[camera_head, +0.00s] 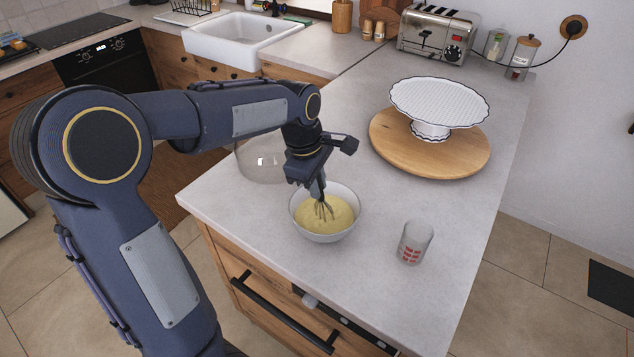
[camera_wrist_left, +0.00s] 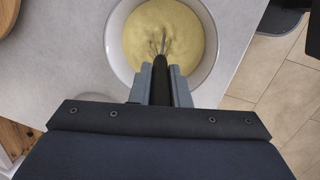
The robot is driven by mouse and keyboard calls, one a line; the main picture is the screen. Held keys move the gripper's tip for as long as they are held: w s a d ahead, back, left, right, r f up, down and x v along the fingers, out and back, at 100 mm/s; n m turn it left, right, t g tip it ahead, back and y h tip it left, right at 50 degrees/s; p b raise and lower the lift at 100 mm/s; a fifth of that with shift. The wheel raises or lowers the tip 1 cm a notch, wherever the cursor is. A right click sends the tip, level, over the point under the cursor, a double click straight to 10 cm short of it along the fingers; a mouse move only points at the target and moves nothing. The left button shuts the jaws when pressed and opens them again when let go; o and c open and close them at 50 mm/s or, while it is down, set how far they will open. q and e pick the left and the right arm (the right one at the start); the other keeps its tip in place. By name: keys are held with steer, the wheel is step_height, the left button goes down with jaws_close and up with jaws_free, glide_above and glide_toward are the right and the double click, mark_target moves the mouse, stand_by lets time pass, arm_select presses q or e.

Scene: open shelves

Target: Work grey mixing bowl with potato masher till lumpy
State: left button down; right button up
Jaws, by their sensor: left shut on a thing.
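A light grey mixing bowl (camera_head: 324,236) stands near the front edge of the counter and holds a yellow mixture (camera_head: 338,211). It also shows in the left wrist view (camera_wrist_left: 112,42). My left gripper (camera_head: 316,187) is above the bowl, shut on the dark handle of a wire tool (camera_head: 323,208) that looks more like a whisk than a potato masher. The tool's wires dip into the mixture. In the left wrist view the handle (camera_wrist_left: 160,82) sits between the fingers, and the wire ends are hidden in the mixture. My right gripper is out of view.
A clear measuring cup (camera_head: 414,243) stands right of the bowl. A clear glass bowl (camera_head: 258,163) is behind my left forearm. A white cake stand (camera_head: 440,100) on a round wooden board (camera_head: 400,152) stands farther back. The counter's front right is bare.

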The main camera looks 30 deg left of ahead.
arm_select(q)
steer(key=shift+d, duration=0.35)
steer(key=shift+a, duration=0.1)
